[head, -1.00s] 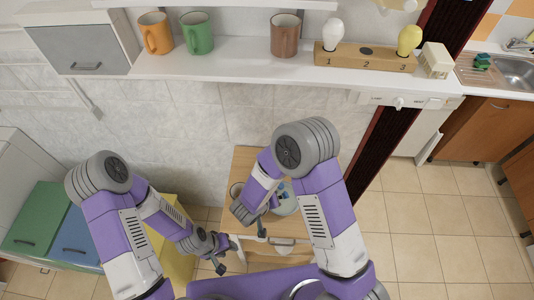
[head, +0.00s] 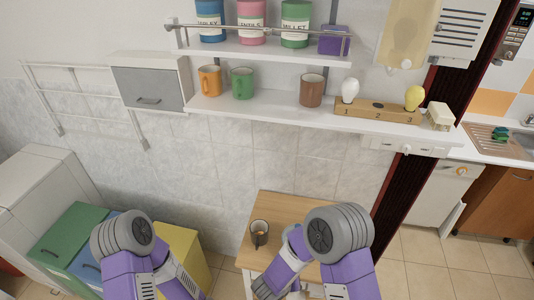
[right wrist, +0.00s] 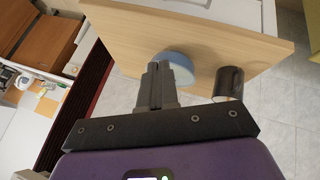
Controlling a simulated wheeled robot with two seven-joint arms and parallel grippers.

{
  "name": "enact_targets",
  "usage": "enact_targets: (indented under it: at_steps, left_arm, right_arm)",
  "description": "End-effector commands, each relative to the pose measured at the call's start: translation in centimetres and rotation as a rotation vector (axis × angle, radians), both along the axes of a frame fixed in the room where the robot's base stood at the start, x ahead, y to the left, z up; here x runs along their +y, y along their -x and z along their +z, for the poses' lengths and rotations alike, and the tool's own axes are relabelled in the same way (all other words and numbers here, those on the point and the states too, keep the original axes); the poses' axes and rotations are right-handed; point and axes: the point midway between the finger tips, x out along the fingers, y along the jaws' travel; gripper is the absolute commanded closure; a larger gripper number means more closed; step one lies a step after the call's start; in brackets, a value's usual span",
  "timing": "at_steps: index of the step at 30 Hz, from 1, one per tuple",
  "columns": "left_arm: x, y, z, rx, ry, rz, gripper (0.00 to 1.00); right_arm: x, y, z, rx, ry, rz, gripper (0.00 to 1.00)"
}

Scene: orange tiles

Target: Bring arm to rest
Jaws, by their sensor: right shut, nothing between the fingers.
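My right arm (head: 345,275) bends over the wooden table, with its forearm reaching down and to the left in the head view. My right gripper (right wrist: 158,82) shows in the right wrist view with its fingers together and nothing between them. In that view its tips overlap the blue bowl (right wrist: 178,62) by the table edge; I cannot tell the gap. My left arm (head: 130,270) comes in at lower left, in front of the coloured bins. Its gripper is outside the frames.
A dark mug (head: 259,233) stands on the wooden table (head: 290,208). Above is a shelf (head: 270,108) with mugs and a wooden block (head: 378,110) holding light bulbs. Green, blue and yellow bins (head: 70,230) stand at left. Floor at right (head: 425,265) is clear.

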Motion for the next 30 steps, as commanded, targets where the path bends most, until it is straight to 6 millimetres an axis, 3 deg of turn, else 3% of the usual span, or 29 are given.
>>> enact_targets:
  at_steps: [1,8,12,17,21,25,30]
  left_arm:
    - [0.0,0.0,-1.3,0.000,0.000,0.000,0.57]
    - [0.0,-0.1,-4.4,-0.001,0.000,0.000,0.57]
    - [0.0,-0.1,-7.1,0.000,0.000,0.000,0.57]
    - [0.0,-0.1,-11.6,0.000,0.000,0.000,0.57]
    - [0.0,-0.1,-15.2,0.000,0.000,0.000,0.57]
    - [0.0,-0.2,-17.4,0.000,0.000,0.000,0.57]
    - [0.0,-0.2,-18.6,0.000,0.000,0.000,0.57]
  right_arm:
    - [-0.3,-0.1,-1.7,0.001,-0.027,-0.004,1.00]
    - [-0.8,0.1,-6.9,0.013,-0.174,-0.011,1.00]
    - [-1.2,0.9,-11.2,0.045,-0.294,-0.024,1.00]
    - [-1.7,3.7,-17.8,0.138,-0.484,-0.063,1.00]
    - [-1.8,7.1,-22.6,0.253,-0.639,-0.106,1.00]
    - [-1.9,10.1,-25.3,0.350,-0.736,-0.142,1.00]
    - [-2.0,12.3,-26.5,0.423,-0.794,-0.165,1.00]
